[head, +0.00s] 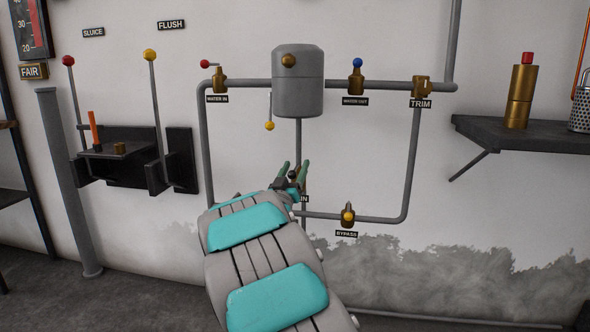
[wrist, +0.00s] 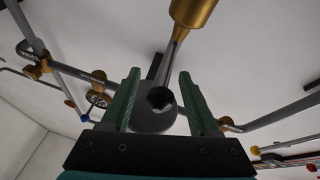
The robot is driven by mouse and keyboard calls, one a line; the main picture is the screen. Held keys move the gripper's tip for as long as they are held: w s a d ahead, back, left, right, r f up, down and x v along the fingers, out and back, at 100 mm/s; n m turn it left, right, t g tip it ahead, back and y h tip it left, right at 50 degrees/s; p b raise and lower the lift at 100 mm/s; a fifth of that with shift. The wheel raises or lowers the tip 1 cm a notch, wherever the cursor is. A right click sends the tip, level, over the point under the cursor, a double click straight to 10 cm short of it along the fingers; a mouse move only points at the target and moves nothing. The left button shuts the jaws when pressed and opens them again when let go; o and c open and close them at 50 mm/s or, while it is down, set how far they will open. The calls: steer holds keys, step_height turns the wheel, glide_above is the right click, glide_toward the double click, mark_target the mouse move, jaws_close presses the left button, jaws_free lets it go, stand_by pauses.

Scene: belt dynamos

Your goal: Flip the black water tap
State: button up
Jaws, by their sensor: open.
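The black water tap shows in the wrist view as a black knob (wrist: 160,98) on a grey lever that runs to a brass valve body (wrist: 192,12). The knob appears between the two green fingers of my gripper (wrist: 159,74), with gaps on both sides. I cannot tell how deep it sits between them. In the head view my gripper (head: 293,168) is open below the grey tank, in front of the wall pipes. There my gripper and arm hide most of this tap and part of its label, which ends in "IN".
The grey tank (head: 298,82) hangs above. Nearby are a red-knobbed tap (head: 206,64), a blue-knobbed tap (head: 357,64), a yellow-knobbed lever (head: 270,125) and the yellow bypass tap (head: 348,215). Pipes frame the area. A shelf (head: 525,135) stands out at the right.

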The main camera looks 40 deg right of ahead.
steer(key=shift+w+d, duration=0.1)
steer(key=shift+c, duration=0.2)
jaws_close()
stand_by(1.3)
